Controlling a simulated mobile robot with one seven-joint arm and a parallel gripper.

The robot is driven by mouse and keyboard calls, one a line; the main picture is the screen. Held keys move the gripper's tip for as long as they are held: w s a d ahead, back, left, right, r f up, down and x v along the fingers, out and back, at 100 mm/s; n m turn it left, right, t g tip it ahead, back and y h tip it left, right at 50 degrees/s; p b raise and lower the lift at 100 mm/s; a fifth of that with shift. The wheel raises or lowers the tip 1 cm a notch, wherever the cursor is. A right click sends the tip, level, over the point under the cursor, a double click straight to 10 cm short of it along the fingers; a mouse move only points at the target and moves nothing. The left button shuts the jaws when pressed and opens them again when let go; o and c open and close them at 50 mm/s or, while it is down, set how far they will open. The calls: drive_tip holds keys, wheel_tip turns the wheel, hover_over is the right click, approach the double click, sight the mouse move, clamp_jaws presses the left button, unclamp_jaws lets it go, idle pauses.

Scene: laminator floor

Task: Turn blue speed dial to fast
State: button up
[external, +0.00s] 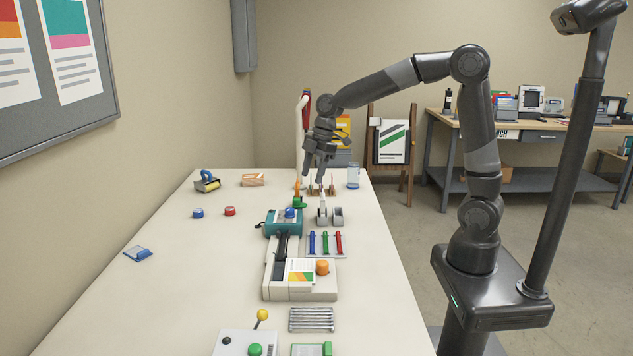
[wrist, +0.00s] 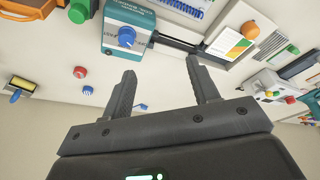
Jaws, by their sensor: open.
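The blue speed dial (external: 290,212) sits on top of a teal box (external: 271,226) at the far end of the laminator (external: 272,267). My gripper (external: 320,175) is open and empty, in the air above the far part of the table, beyond the dial. In the wrist view its two fingers (wrist: 165,88) are spread wide, and the dial shows beyond the left fingertip, apart from it.
A tape dispenser (external: 322,212), a green-and-orange item (external: 298,197) and a tray of colored pens (external: 325,243) stand close to the teal box. Blue (external: 198,212) and red (external: 230,211) buttons lie left of it. The table's left side is mostly free.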

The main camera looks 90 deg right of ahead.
drive_tip(key=n+y, duration=0.1)
drive_tip(key=n, duration=0.1)
approach(290, 209)
drive_tip(key=x, duration=0.9)
drive_tip(key=shift+d, duration=0.1)
drive_tip(key=c, duration=1)
drive_tip(key=shift+o, duration=0.2)
